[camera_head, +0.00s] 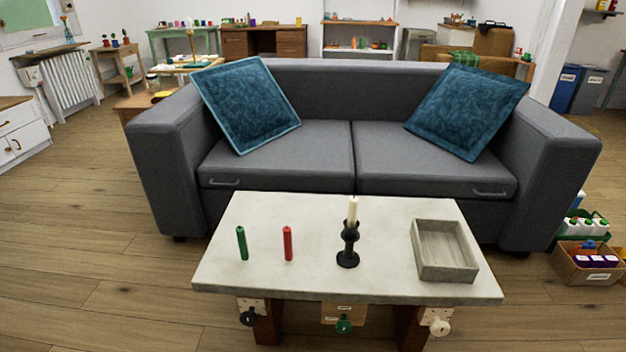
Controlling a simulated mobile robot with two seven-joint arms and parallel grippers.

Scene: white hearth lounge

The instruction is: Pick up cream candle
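The cream candle (353,210) stands upright in a black candle holder (348,246) on the pale coffee table (318,222). A red candle (288,244) and a green candle (242,243) stand upright on the table to its left, apart from each other. A grey rectangular tray (417,262) with raised walls sits to the right of the holder and looks empty. Neither of my grippers shows in the head view.
A grey sofa (330,92) with two blue cushions, left (247,104) and right (467,110), stands close behind the table. Boxes of items (590,276) sit on the floor at the right. The wooden floor (90,250) left of the table is clear.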

